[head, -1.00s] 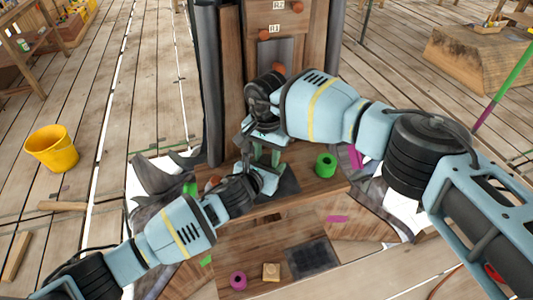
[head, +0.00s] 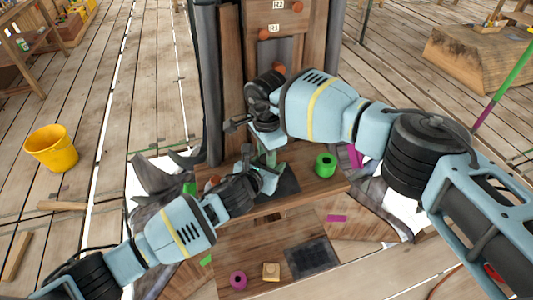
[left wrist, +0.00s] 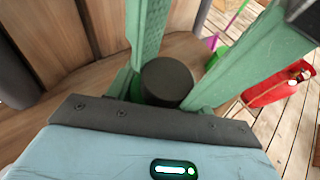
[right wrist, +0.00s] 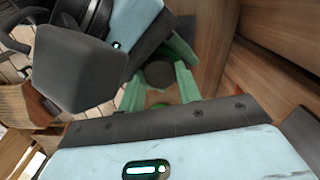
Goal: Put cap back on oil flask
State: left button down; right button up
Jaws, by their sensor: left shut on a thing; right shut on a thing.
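My left gripper (head: 264,180) is low over the front of the wooden bench. In the left wrist view its green fingers are shut on a dark cylinder (left wrist: 167,82), which seems to be the oil flask. My right gripper (head: 270,152) points down just above and behind the left one. In the right wrist view its green fingers are shut around a small dark round piece (right wrist: 159,74), seemingly the cap. The left gripper's blue and black body fills the upper left there. Whether cap and flask touch is hidden by the grippers.
A dark mat (head: 285,182) lies beneath the grippers. A magenta ring (head: 238,281), a tan block (head: 271,272) and a dark grille (head: 307,258) lie in front. A yellow bucket (head: 51,148) stands on the floor left.

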jog(key=o, duration=1.1)
jog(key=shift+a, duration=0.15)
jog(key=shift+c, duration=0.2)
jog(key=shift+s, duration=0.1)
jog(key=shift+r, duration=2.3)
jog(key=shift+c, duration=0.3)
